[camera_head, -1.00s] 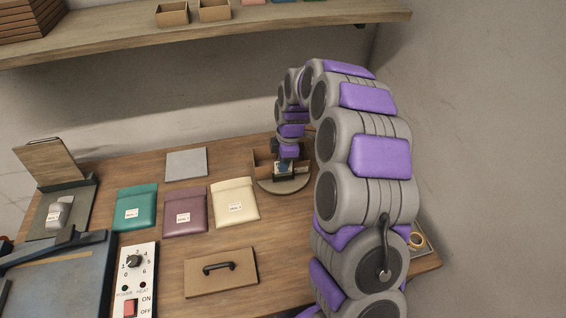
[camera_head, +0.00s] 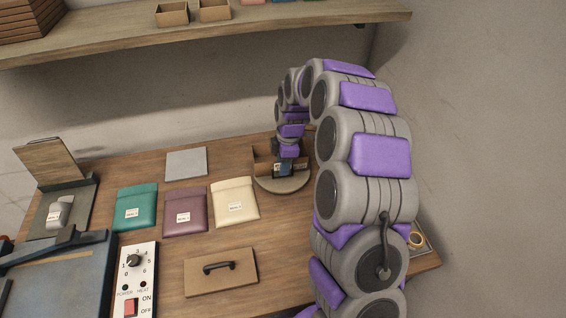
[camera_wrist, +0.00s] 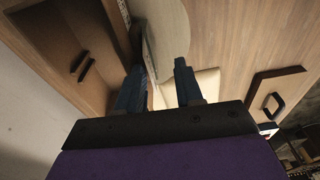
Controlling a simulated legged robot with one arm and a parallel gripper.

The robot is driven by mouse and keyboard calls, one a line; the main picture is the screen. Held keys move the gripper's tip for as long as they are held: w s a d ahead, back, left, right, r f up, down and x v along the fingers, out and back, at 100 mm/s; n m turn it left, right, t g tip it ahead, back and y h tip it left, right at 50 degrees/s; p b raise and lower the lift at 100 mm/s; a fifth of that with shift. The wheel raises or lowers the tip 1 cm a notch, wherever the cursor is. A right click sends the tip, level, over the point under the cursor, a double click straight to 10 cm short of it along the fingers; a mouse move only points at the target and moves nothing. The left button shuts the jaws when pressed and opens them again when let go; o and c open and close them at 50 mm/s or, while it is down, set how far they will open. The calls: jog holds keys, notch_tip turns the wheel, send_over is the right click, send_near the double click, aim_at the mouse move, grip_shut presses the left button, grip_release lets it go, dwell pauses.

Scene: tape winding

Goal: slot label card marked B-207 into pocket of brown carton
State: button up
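The brown carton (camera_head: 263,168) stands on a round grey turntable (camera_head: 283,186) below the end of my arm. In the wrist view the carton (camera_wrist: 62,45) fills the upper left, with two dark slots on it. A thin pale edge (camera_wrist: 151,62), perhaps the card, shows near the left finger.
Teal (camera_head: 136,207), plum (camera_head: 184,211) and cream (camera_head: 235,203) pouches lie left of the turntable. A grey square (camera_head: 186,164) lies behind them. A handled board (camera_head: 221,272) and a switch panel (camera_head: 137,283) are in front. A tape roll (camera_head: 416,240) sits at the right.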

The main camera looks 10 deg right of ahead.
notch_tip(320, 180, up, 17)
jog(key=d+p, duration=0.2)
jog(key=p, duration=0.1)
jog(key=shift+r, duration=0.1)
dwell(0.5)
jog(key=s+a+r+m, duration=0.2)
jog(key=s+m, duration=0.2)
jog(key=s, duration=0.6)
jog(key=s+a+r+m, duration=0.2)
jog(key=s+r+m, duration=0.15)
jog(key=s, duration=0.65)
jog(key=s+d+f+m+g, duration=0.1)
jog(key=s+m, duration=0.4)
jog(key=s, duration=0.5)
jog(key=s+f+m+h, duration=0.1)
jog(key=s+f+m, duration=0.2)
jog(key=s, duration=0.7)
jog(key=shift+d+f+m+g, duration=0.4)
jog(key=shift+m, duration=0.55)
